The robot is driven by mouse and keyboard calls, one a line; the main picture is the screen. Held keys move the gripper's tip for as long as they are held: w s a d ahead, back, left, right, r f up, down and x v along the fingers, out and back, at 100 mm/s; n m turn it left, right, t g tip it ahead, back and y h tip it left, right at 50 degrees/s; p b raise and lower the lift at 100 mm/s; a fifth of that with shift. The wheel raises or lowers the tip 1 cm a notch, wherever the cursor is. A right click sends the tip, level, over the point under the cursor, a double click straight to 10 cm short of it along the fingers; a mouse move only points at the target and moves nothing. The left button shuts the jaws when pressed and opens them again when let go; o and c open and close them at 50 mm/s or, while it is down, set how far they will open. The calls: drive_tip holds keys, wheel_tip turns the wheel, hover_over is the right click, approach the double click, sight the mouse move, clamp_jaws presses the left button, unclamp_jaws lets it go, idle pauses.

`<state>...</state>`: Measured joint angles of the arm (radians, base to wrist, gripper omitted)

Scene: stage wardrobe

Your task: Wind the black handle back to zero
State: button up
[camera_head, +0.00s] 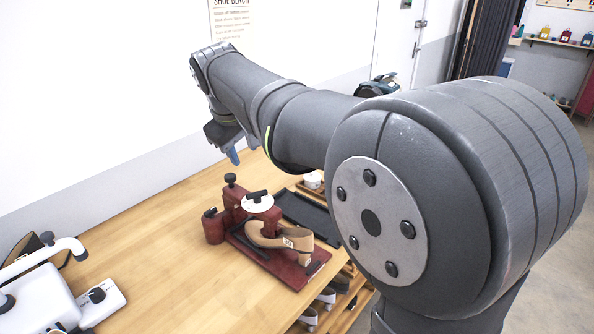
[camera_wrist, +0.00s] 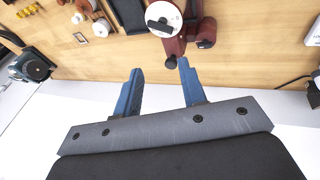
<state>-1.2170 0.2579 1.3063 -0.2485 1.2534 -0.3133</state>
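A dark red shoe-stretching device (camera_head: 238,218) stands on the wooden bench. On top is a white dial (camera_head: 258,203) with a black bar handle (camera_head: 257,195) across it. In the wrist view the white dial (camera_wrist: 169,11) and the black handle (camera_wrist: 160,25) sit at the top edge, beyond my fingertips. Dial marks are too small to read. A tan shoe (camera_head: 270,235) is on the device. My gripper (camera_wrist: 159,72) is open and empty, with blue fingers apart. In the head view my gripper (camera_head: 233,156) hangs above and behind the device, not touching it.
Two black knobs, one upright (camera_head: 230,179) and one at the side (camera_head: 209,212), are on the device near the handle. A black tray (camera_head: 308,214) lies right of it. A white machine (camera_head: 40,300) stands at the left. Bench between them is clear.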

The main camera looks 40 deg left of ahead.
drive_tip(key=m, duration=0.2)
drive_tip(key=m+g+y, duration=0.1)
drive_tip(key=m+g, duration=0.6)
drive_tip(key=m, duration=1.4)
hover_over(260, 193)
drive_tip(key=w+d, duration=0.5)
drive_tip(key=d, duration=0.1)
drive_tip(key=x, duration=1.8)
drive_tip(key=shift+a, duration=0.25)
clamp_jaws()
